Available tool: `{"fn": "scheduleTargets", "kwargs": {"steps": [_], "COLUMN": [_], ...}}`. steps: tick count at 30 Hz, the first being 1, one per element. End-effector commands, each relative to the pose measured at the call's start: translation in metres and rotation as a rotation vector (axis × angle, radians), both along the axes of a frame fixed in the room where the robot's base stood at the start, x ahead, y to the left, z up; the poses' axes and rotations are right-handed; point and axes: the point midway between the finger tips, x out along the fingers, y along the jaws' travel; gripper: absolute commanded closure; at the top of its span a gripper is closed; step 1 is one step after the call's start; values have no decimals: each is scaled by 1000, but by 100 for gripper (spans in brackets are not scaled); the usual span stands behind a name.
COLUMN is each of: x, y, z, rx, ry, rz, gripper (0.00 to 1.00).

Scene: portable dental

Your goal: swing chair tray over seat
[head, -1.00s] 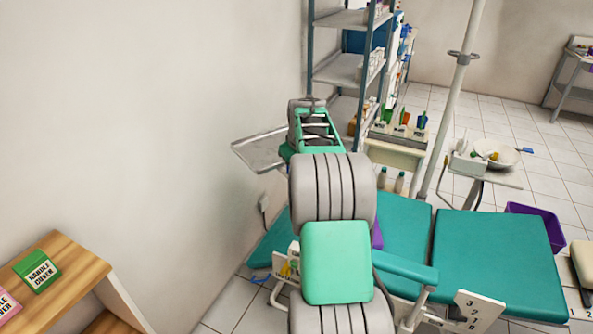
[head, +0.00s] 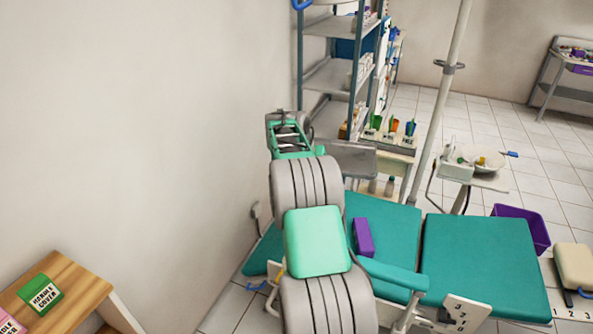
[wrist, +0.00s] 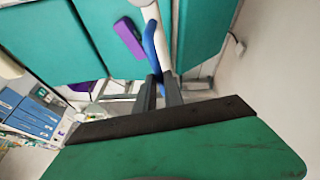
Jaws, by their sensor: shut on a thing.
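The grey metal chair tray (head: 352,160) shows in the head view just right of my wrist, near the back end of the chair. My arm hides part of its left side. The teal chair seat (head: 385,222) lies in front of and below it; I cannot tell how much of the tray is above it. In the wrist view my gripper (wrist: 158,84) is shut on a blue handle (wrist: 151,42) beside a white bar (wrist: 150,10). The tray plate is not clearly seen there. In the head view my arm hides the fingers.
A purple box (head: 363,238) lies on the seat, beside my arm. A teal armrest (head: 392,272) runs along the near side. A white pole (head: 440,110), a side stand with a bowl (head: 480,158) and shelves (head: 325,75) stand behind. The wall is close at left.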

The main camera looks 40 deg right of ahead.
Motion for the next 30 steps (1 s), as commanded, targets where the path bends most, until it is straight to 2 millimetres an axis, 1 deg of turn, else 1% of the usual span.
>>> {"fn": "scheduleTargets", "kwargs": {"steps": [1, 6, 14, 25, 26, 30], "x": [-5, -14, -19, -20, -20, -20], "y": [-6, -14, -18, -19, -19, -18], "z": [3, 2, 1, 0, 0, 0], "rx": [0, -1, -1, -1, -1, -1], "ry": [0, -1, -2, -1, -1, -1], "rz": [-35, -120, -174, -181, -181, -179], "gripper": [100, 100, 100, 100, 87, 75]}}
